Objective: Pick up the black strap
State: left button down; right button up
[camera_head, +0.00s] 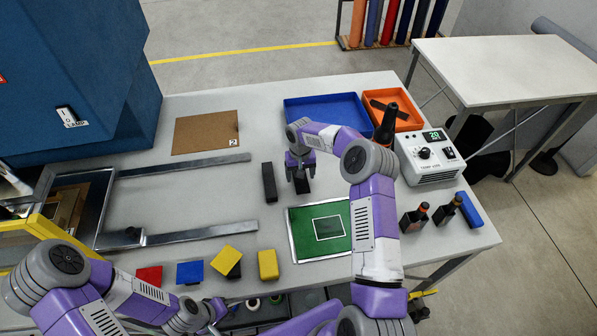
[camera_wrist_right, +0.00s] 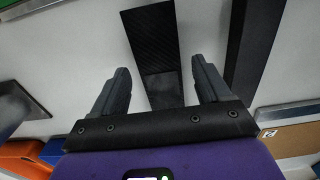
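A black strap (camera_wrist_right: 155,45) with a ribbed surface and a smoother end lies on the table in the right wrist view, in line with the gap between my right fingers. In the head view its visible part (camera_head: 302,186) is just below my right gripper (camera_head: 300,165), which partly covers it. My right gripper (camera_wrist_right: 160,90) is open and empty, with a finger to each side of the strap. A similar black bar (camera_head: 269,182) lies to its left; it also shows in the right wrist view (camera_wrist_right: 255,40). My left gripper (camera_head: 213,311) is low at the front; its fingers are unclear.
A green board (camera_head: 303,244) lies in front of the strap. Blue (camera_head: 325,111) and orange (camera_head: 396,118) trays stand behind. A white control box (camera_head: 430,160) and small bottles are at right. Coloured blocks line the front edge. Metal rails (camera_head: 185,163) lie at left.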

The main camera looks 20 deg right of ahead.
jog(key=c, duration=0.9)
